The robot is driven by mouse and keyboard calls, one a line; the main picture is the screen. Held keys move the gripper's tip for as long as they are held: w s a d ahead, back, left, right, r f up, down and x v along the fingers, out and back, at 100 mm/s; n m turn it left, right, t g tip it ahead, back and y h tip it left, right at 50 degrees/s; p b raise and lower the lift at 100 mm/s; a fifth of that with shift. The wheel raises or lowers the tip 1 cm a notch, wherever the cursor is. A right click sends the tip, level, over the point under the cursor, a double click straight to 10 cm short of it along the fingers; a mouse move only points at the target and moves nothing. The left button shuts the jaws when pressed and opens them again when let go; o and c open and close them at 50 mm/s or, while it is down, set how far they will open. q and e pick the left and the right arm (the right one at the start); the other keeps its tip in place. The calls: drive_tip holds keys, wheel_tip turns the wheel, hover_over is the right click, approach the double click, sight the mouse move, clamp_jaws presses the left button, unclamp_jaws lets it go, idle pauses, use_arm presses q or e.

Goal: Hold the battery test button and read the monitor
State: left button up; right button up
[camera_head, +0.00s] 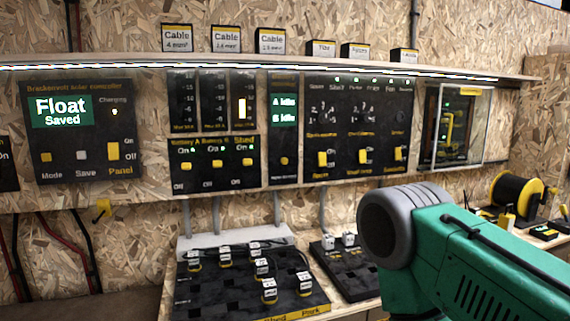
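The narrow black monitor panel (283,185) is on the wall board near the middle of the view. Its green screen (284,111) shows two lines that look like "A Idle" and "B Idle". A small round yellow button (284,161) sits low on this panel, with a label too small to read. Nothing touches the button. My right arm, green with a grey rounded joint, fills the lower right and stands apart from the panel in the picture. Neither gripper shows in the view.
A controller screen (61,110) reads "Float Saved". Battery switches (216,165) flank the monitor on the left, and a yellow-switch panel (345,185) on the right. A shelf (300,68) runs above. A bench board (225,298) with plugs lies below. A cable reel (520,195) stands right.

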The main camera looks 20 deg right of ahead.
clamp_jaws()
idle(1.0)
